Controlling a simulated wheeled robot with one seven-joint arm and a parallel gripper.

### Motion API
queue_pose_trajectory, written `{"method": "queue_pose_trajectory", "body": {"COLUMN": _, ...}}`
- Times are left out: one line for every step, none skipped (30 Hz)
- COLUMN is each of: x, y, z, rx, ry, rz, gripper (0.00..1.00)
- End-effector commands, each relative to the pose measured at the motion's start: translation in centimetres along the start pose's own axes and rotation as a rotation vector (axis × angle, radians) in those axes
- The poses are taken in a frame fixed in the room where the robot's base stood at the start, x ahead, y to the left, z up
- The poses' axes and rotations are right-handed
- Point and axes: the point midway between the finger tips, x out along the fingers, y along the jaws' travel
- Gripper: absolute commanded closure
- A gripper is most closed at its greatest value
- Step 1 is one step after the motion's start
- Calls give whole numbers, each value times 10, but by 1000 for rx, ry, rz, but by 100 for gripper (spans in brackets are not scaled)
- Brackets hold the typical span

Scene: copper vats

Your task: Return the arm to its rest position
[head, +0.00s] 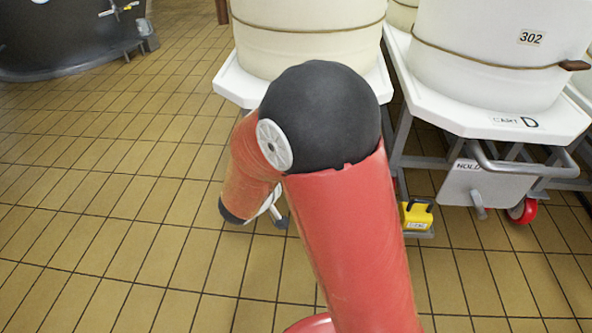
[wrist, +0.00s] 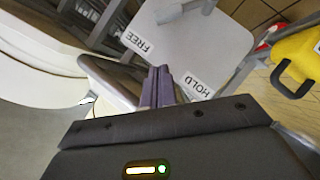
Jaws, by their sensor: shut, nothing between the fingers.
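My arm (head: 345,230) is red with a black joint and fills the middle of the head view, bent at that joint. Its far section reaches down and left, in front of a white cart. My gripper (wrist: 160,72) shows in the wrist view with its two narrow purple-grey fingers together and nothing between them. Its fingers point at a light grey plate (wrist: 190,45) labelled FREE and HOLD; I cannot tell the gap.
Cream vat 302 (head: 490,50) stands on cart D (head: 475,118) at right. Another vat (head: 310,40) is behind my arm. A yellow box (head: 416,216) sits low between carts; it also shows in the wrist view (wrist: 300,58). Tiled floor (head: 100,210) at left is clear.

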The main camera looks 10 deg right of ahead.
Motion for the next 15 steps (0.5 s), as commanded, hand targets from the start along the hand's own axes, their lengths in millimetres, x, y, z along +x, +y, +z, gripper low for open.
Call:
{"method": "queue_pose_trajectory", "body": {"x": 0, "y": 0, "z": 0, "rx": 0, "ry": 0, "rz": 0, "gripper": 100}}
{"method": "queue_pose_trajectory", "body": {"x": 0, "y": 0, "z": 0, "rx": 0, "ry": 0, "rz": 0, "gripper": 100}}
{"method": "queue_pose_trajectory", "body": {"x": 0, "y": 0, "z": 0, "rx": 0, "ry": 0, "rz": 0, "gripper": 100}}
{"method": "queue_pose_trajectory", "body": {"x": 0, "y": 0, "z": 0, "rx": 0, "ry": 0, "rz": 0, "gripper": 100}}
{"method": "queue_pose_trajectory", "body": {"x": 0, "y": 0, "z": 0, "rx": 0, "ry": 0, "rz": 0, "gripper": 100}}
{"method": "queue_pose_trajectory", "body": {"x": 0, "y": 0, "z": 0, "rx": 0, "ry": 0, "rz": 0, "gripper": 100}}
{"method": "queue_pose_trajectory", "body": {"x": 0, "y": 0, "z": 0, "rx": 0, "ry": 0, "rz": 0, "gripper": 100}}
{"method": "queue_pose_trajectory", "body": {"x": 0, "y": 0, "z": 0, "rx": 0, "ry": 0, "rz": 0, "gripper": 100}}
{"method": "queue_pose_trajectory", "body": {"x": 0, "y": 0, "z": 0, "rx": 1, "ry": -2, "rz": 0, "gripper": 100}}
{"method": "queue_pose_trajectory", "body": {"x": 0, "y": 2, "z": 0, "rx": 1, "ry": -5, "rz": 1, "gripper": 100}}
{"method": "queue_pose_trajectory", "body": {"x": 0, "y": 5, "z": 2, "rx": 3, "ry": -14, "rz": 3, "gripper": 100}}
{"method": "queue_pose_trajectory", "body": {"x": 0, "y": 12, "z": 4, "rx": 6, "ry": -32, "rz": 7, "gripper": 100}}
{"method": "queue_pose_trajectory", "body": {"x": 0, "y": 20, "z": 7, "rx": 9, "ry": -53, "rz": 11, "gripper": 100}}
{"method": "queue_pose_trajectory", "body": {"x": -1, "y": 28, "z": 10, "rx": 12, "ry": -79, "rz": 15, "gripper": 100}}
{"method": "queue_pose_trajectory", "body": {"x": -3, "y": 43, "z": 17, "rx": 18, "ry": -123, "rz": 17, "gripper": 100}}
